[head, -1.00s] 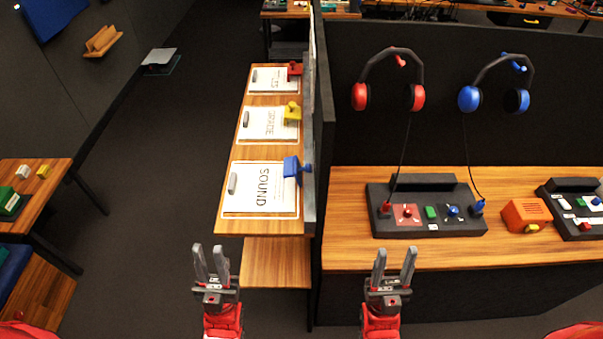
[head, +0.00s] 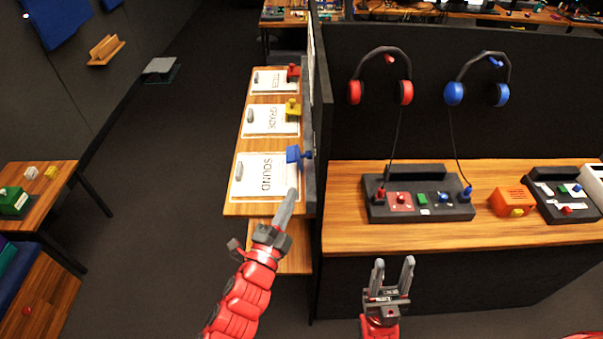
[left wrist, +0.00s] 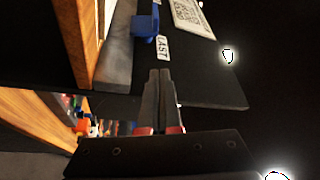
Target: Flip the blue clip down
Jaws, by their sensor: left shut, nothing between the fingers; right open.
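The blue clip (head: 297,154) sits at the right edge of the nearest sheet, marked SOUND (head: 262,177), against the dark divider. In the left wrist view the blue clip (left wrist: 146,26) shows at the upper middle, beyond my fingertips and beside a white label reading LAST. My left gripper (head: 291,192) is shut and empty, just in front of the blue clip and over the near edge of the shelf; it does not visibly touch the clip. It also shows in the left wrist view (left wrist: 159,72). My right gripper (head: 394,262) is open and empty in front of the desk.
A yellow clip (head: 292,107) and a red clip (head: 293,72) sit farther back along the wooden shelf (head: 236,208). The dark divider (head: 322,130) stands right of the shelf. A control panel (head: 450,212) and an orange box (head: 511,202) stand on the right desk. Floor left of the shelf is clear.

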